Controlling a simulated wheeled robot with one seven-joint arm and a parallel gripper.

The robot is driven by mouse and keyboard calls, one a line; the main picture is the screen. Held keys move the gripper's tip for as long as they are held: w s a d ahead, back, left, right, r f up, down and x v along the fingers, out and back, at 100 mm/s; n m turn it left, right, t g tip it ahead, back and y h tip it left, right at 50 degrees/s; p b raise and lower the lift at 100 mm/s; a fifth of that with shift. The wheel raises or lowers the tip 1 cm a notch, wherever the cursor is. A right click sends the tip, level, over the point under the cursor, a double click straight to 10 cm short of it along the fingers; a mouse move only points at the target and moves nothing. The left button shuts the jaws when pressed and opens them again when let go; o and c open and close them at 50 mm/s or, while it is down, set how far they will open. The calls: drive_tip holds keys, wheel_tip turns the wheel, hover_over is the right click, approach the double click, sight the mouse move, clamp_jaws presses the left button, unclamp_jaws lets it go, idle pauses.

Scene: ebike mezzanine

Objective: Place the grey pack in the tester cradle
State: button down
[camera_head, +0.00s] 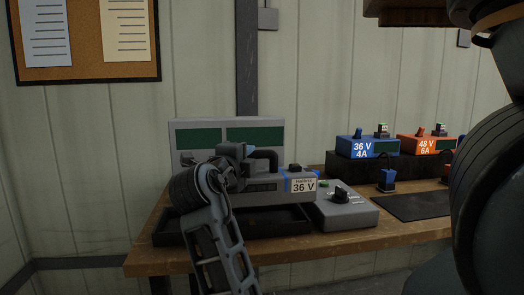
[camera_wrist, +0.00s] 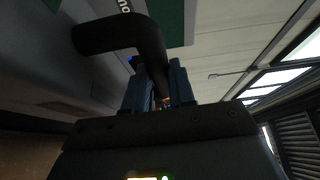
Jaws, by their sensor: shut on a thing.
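The grey pack (camera_head: 265,197) has a black handle (camera_head: 267,155) and a blue-edged end with a "36 V" label. It is level above or in the black tray on the bench; I cannot tell whether it touches down. My gripper (camera_head: 243,155) is shut on the handle; the wrist view shows the black handle (camera_wrist: 150,40) running between the two fingers (camera_wrist: 162,88). A grey tester unit (camera_head: 346,212) with a black knob stands right of the pack's labelled end. My arm hides the pack's left part, and I cannot make out the cradle clearly.
The black tray (camera_head: 172,238) lies along the wooden bench's left front (camera_head: 300,247). A grey panel with green fields (camera_head: 228,124) stands behind. Blue (camera_head: 364,147) and orange (camera_head: 423,144) chargers sit on a black riser, with a dark mat (camera_head: 415,206) in front.

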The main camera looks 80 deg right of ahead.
drive_tip(key=w, duration=0.1)
drive_tip(key=w+f, duration=0.1)
drive_tip(key=w, duration=0.1)
drive_tip(key=w+f, duration=0.1)
drive_tip(key=shift+w+a+f, duration=0.1)
drive_tip(key=shift+w+a, duration=0.1)
drive_tip(key=shift+a, duration=0.05)
drive_tip(key=shift+f, duration=2.1)
drive_tip(key=c, duration=0.9)
unclamp_jaws()
drive_tip(key=shift+f, duration=0.2)
drive_tip(key=shift+c, duration=0.2)
drive_tip(key=shift+r, duration=0.1)
drive_tip(key=w+a+b, duration=0.1)
drive_tip(key=a, duration=1.1)
drive_tip(key=shift+b, duration=0.3)
